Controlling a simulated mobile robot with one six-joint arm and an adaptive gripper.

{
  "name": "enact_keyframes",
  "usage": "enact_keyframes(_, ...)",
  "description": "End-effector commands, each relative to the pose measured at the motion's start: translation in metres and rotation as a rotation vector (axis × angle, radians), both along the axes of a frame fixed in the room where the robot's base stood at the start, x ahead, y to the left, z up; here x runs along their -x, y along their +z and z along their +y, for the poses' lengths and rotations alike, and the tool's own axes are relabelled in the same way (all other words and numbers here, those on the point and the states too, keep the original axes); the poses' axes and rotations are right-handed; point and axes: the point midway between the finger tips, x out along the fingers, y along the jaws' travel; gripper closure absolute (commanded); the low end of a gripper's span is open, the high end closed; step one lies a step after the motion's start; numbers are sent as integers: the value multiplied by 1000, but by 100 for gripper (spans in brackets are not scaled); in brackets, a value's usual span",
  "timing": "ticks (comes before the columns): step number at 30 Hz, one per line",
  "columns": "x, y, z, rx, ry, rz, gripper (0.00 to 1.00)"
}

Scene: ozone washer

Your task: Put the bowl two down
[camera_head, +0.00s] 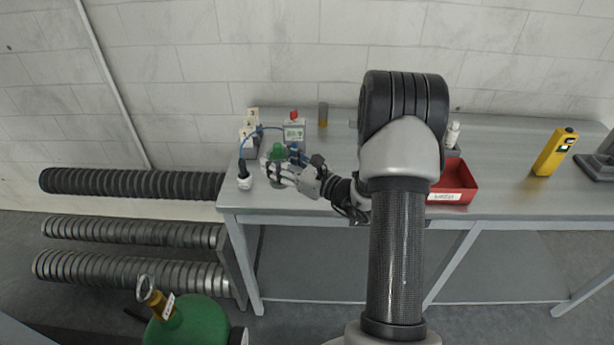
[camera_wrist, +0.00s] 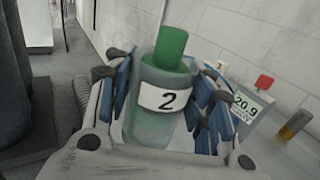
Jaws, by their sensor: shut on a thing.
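The thing labelled "2" is a translucent greenish bottle (camera_wrist: 155,115) with a green cap, not an open bowl in shape. In the wrist view it stands upright between the blue-padded fingers of my gripper (camera_wrist: 165,105), which is shut on it. In the head view my gripper (camera_head: 283,168) is at the left end of the grey table (camera_head: 330,202), with the bottle's green cap (camera_head: 278,150) showing. I cannot tell whether the bottle's base touches the table.
A meter (camera_wrist: 245,105) reading 20.9 with a red knob stands just behind my gripper. An amber vial (camera_head: 323,115), a red bin (camera_head: 455,188) and a yellow device (camera_head: 554,152) stand farther right. A green gas cylinder (camera_head: 190,322) is on the floor.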

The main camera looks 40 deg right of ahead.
Motion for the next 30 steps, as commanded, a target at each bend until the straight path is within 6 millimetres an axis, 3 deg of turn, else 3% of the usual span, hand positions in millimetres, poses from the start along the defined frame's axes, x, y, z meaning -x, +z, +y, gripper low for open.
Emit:
enact_keyframes(1,-4,23,-21,5,-62,-7,82)
enact_keyframes(6,-8,66,-78,3,-240,-5,82)
enact_keyframes(10,-6,87,-107,2,-331,-3,82)
enact_keyframes(15,-4,99,-125,0,-389,0,82)
enact_keyframes(20,-4,74,-128,-3,-398,4,82)
enact_keyframes(30,-4,-18,-128,-3,-397,3,82)
